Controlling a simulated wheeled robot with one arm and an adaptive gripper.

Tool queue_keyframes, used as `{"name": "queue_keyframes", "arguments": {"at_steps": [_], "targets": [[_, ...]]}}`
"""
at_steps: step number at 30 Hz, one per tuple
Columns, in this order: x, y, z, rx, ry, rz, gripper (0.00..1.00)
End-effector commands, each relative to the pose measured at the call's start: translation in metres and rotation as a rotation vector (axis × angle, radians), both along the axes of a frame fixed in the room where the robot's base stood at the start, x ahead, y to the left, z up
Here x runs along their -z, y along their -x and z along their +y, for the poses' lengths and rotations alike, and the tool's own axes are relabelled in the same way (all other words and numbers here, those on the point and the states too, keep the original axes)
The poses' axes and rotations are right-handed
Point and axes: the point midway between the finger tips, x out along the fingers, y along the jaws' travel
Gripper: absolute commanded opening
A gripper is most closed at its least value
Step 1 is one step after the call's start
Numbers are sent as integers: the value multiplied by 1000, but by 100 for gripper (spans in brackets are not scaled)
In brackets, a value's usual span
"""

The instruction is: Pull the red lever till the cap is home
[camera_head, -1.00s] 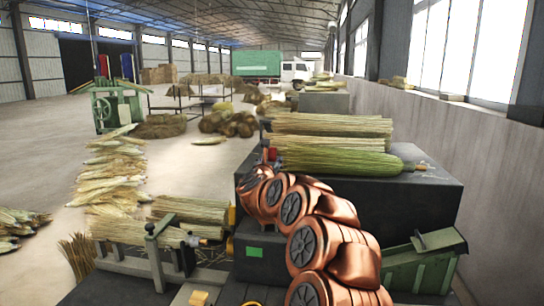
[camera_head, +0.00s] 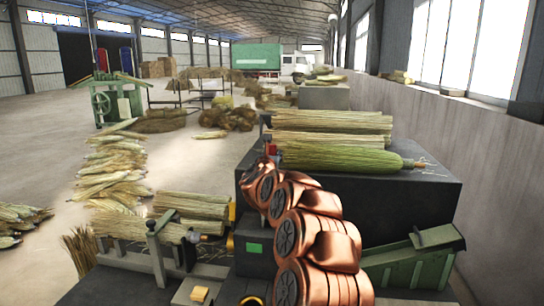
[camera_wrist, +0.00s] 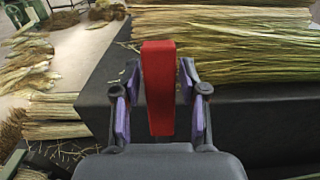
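The red lever (camera_wrist: 159,88) stands upright in the middle of the wrist view, with its flat face towards the camera. My gripper (camera_wrist: 160,85) is open, with one purple-padded finger on each side of the lever. A gap shows between each pad and the lever, so the fingers do not appear to touch it. In the head view a small patch of red (camera_head: 272,149) shows just beyond the end of my copper-coloured arm, which hides most of the gripper there. I cannot make out the cap in either view.
A dark bench (camera_head: 425,205) beside the lever carries broom-straw bundles (camera_head: 340,159). A green metal trough (camera_head: 415,262) is at right. A clamp post (camera_head: 157,255) with straw stands at lower left.

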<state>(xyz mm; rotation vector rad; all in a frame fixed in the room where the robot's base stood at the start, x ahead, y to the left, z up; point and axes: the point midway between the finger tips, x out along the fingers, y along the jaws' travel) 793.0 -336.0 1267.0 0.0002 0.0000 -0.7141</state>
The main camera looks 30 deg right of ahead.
Motion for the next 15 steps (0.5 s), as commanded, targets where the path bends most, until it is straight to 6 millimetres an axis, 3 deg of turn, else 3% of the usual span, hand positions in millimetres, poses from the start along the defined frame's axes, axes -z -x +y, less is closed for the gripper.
{"name": "queue_keyframes", "arguments": {"at_steps": [2,11,15], "targets": [[0,0,0,0,0,0,31],[0,0,0,0,0,0,0],[0,0,0,0,0,0,0]]}}
